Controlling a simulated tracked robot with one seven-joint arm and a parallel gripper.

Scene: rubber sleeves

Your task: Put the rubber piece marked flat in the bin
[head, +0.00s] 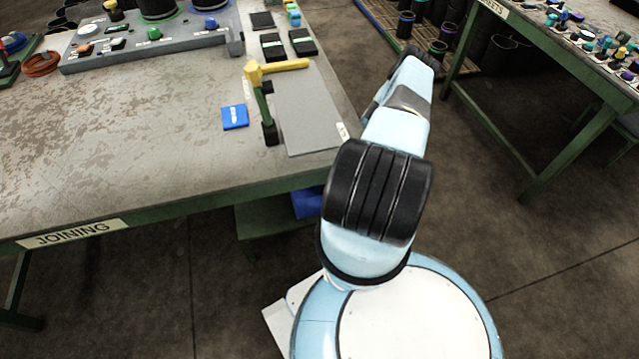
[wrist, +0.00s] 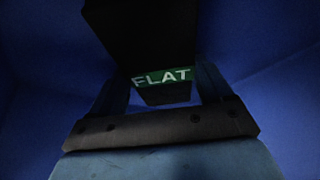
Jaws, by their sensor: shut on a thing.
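In the wrist view, the black rubber piece (wrist: 140,35) carries a green label with white letters reading FLAT. My gripper (wrist: 163,92) is shut on it, with a finger on each side. Dark blue surfaces (wrist: 275,80) surround the gripper and the piece, like the inside walls of a bin; whether the piece touches them I cannot tell. In the head view my arm hides the gripper and the piece. A blue object (head: 306,204), perhaps the bin, shows partly under the table's near right corner.
The joining table (head: 130,160) fills the left. On it are a grey plate (head: 308,115), a yellow-and-green tool (head: 268,95), a blue card (head: 235,117) and black pads (head: 273,46). Another bench (head: 560,50) stands at the right.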

